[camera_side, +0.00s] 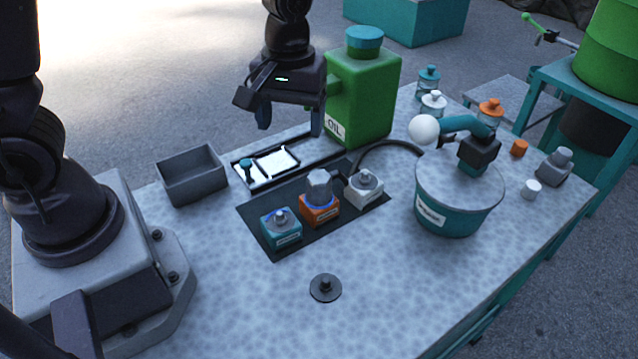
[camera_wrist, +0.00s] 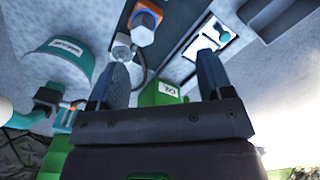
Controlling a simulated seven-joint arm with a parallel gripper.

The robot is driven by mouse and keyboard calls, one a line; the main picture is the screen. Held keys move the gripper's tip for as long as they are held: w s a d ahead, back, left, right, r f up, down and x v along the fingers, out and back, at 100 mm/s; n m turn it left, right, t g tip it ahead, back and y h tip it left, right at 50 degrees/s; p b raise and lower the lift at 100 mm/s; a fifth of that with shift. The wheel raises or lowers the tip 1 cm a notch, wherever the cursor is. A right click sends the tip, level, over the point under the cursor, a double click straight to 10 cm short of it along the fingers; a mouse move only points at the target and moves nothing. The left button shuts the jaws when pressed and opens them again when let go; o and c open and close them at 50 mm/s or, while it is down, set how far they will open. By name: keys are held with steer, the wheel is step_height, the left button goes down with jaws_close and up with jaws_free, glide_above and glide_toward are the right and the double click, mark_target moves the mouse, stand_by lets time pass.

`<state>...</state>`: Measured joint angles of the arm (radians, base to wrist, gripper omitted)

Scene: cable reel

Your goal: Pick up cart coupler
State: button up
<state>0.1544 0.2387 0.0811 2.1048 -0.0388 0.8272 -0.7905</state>
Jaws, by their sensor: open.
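No label that I can read says "cart coupler", so I cannot tell for sure which part it is. A grey faceted cap (camera_side: 319,186) sits on the orange block (camera_side: 319,211), between a teal block (camera_side: 281,229) and a light grey block (camera_side: 364,188). A small dark disc with a knob (camera_side: 325,288) lies alone near the front. My gripper (camera_side: 291,124) is open and empty, above and behind the blocks. In the wrist view, the orange block (camera_wrist: 146,32) and light grey block (camera_wrist: 122,48) show beyond the open fingers (camera_wrist: 160,70).
A green oil can (camera_side: 363,98) stands close to the right of my gripper. A grey bin (camera_side: 191,176) and a white-topped tray (camera_side: 268,165) lie left of it. A teal drum (camera_side: 450,222) with an arm-like fitting stands right. The table front is mostly clear.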

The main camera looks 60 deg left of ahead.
mark_target(319, 176)
steer(key=w+f+n, duration=0.1)
steer(key=f+n, duration=0.2)
steer(key=w+f+n, duration=0.2)
steer(key=f+n, duration=0.1)
steer(key=w+f+n, duration=0.1)
steer(key=f+n, duration=0.2)
steer(key=f, duration=0.1)
steer(key=shift+w+d, duration=0.2)
steer(key=shift+w, duration=0.2)
steer(key=f, duration=0.5)
steer(key=shift+s+d+f, duration=0.1)
steer(key=shift+d+f, duration=0.1)
steer(key=shift+f, duration=0.15)
steer(key=c, duration=1.2)
steer(key=shift+o, duration=0.2)
steer(key=shift+r, duration=0.15)
